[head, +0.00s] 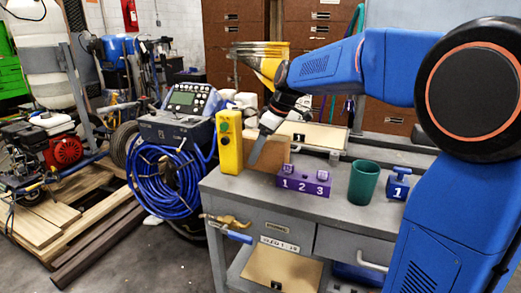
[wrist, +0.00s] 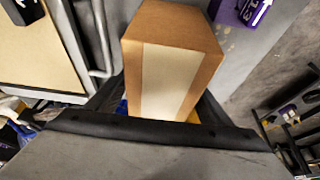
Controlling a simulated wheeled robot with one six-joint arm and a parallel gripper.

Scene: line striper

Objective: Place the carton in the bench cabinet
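The brown carton (wrist: 207,45) with a pale tape strip fills the middle of the wrist view. It also shows in the head view (head: 273,157), at the bench top behind the purple block. My gripper (head: 257,152) points down at the carton. Its dark fingers (wrist: 163,95) lie along both sides of the carton, with no gap visible; the fingertips are partly hidden. The grey bench cabinet (head: 265,222) has drawer fronts and a lower opening. A tan panel (head: 285,268) lies low in front. I cannot tell whether the carton touches the bench top.
A yellow control box (head: 229,142), a purple numbered block (head: 304,181), a green cup (head: 363,181) and a blue numbered block (head: 397,187) stand on the bench. A tan panel with a handle (wrist: 38,50) lies beside the carton. A blue hose coil (head: 163,185) is left of the bench.

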